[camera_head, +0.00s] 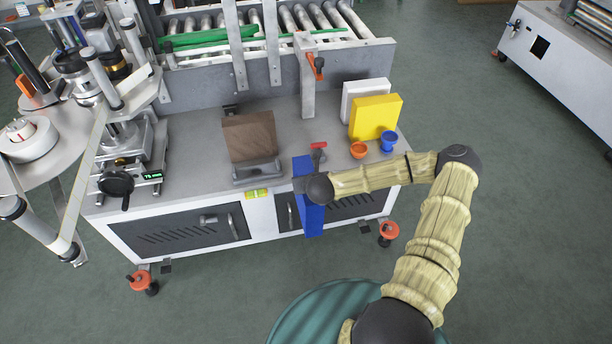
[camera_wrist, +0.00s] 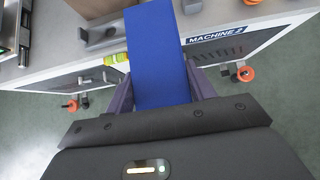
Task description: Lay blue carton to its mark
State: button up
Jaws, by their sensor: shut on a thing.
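The blue carton (camera_head: 311,220) is long and flat and hangs at the front edge of the grey machine top, in front of the white cabinet face. My gripper (camera_head: 304,184) is shut on it; in the wrist view the carton (camera_wrist: 158,50) sits between the two dark purple fingers (camera_wrist: 162,98) and reaches away over the table edge. My wrist hides part of the carton in the head view. I cannot make out a mark for it on the top.
A brown carton (camera_head: 249,138) stands behind a grey bracket (camera_head: 257,173) left of my gripper. White (camera_head: 352,90) and yellow (camera_head: 376,118) cartons, an orange cup (camera_head: 359,151) and a blue cup (camera_head: 388,143) stand right. A red-handled clamp (camera_head: 318,146) is just behind the carton.

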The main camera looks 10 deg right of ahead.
jog(key=shift+a+f, duration=0.15)
jog(key=shift+a, duration=0.15)
jog(key=shift+d, duration=0.1)
